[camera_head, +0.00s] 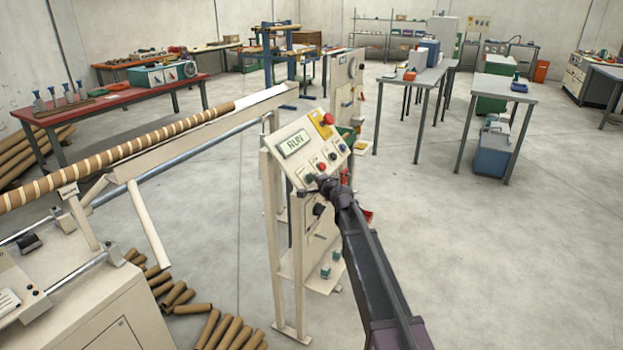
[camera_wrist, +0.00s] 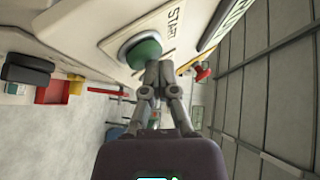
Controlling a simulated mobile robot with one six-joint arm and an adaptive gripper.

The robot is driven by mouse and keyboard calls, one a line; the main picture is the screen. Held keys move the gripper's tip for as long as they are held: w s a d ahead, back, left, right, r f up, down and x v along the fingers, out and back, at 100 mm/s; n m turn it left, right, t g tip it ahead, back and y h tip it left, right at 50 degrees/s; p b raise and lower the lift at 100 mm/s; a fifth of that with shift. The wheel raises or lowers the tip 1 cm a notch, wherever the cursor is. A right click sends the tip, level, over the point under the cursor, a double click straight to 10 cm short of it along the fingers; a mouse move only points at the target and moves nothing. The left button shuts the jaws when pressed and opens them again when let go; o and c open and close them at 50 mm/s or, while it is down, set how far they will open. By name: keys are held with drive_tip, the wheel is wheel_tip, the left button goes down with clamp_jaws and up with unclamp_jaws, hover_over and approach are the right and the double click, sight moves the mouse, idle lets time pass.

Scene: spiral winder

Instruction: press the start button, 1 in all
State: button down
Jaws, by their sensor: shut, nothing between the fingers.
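The start button is a round green button (camera_wrist: 141,50) on the sloped control panel, with a START label (camera_wrist: 175,22) beside it in the wrist view. My gripper (camera_wrist: 158,70) is shut and empty, its fingertips right at the edge of the button; I cannot tell whether they touch it. In the head view my gripper (camera_head: 318,181) is at the lower left part of the control panel (camera_head: 308,160), largely hiding the start button. The panel's display (camera_head: 295,143) reads RUN.
A red emergency knob on a yellow plate (camera_head: 327,120) stands at the panel's top right; other small buttons sit along its lower edge. A long wound tube (camera_head: 130,150) lies to the left. Cardboard tubes (camera_head: 225,330) lie on the floor.

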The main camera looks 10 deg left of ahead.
drive_tip(key=shift+s+d+r+p, duration=0.15)
drive_tip(key=shift+d+r+p, duration=0.15)
drive_tip(key=shift+d+r, duration=0.15)
idle(0.3)
drive_tip(key=shift+s+d+r+p, duration=0.35)
drive_tip(key=shift+d+r+p, duration=0.45)
drive_tip(key=shift+d, duration=0.15)
drive_tip(key=shift+s+d+r+p, duration=0.3)
drive_tip(key=shift+d+r+p, duration=0.5)
drive_tip(key=shift+d, duration=0.1)
drive_tip(key=s+d+f+n+g+h+p, duration=0.2)
drive_tip(key=s+d, duration=0.6)
drive_tip(key=s, duration=0.5)
drive_tip(key=s+d+f+n+g+h+p, duration=0.3)
drive_tip(key=s+d+g, duration=0.4)
drive_tip(key=s, duration=0.7)
drive_tip(key=s+d+f+n+g+h+p, duration=0.2)
drive_tip(key=s+d+f+n+g+h, duration=0.1)
drive_tip(key=s+d, duration=0.8)
drive_tip(key=s+n+g+h, duration=0.1)
drive_tip(key=s+n, duration=0.1)
drive_tip(key=shift+s+d+f+g+p, duration=0.15)
drive_tip(key=shift+s+f+g+p, duration=0.15)
drive_tip(key=shift+f+g, duration=0.1)
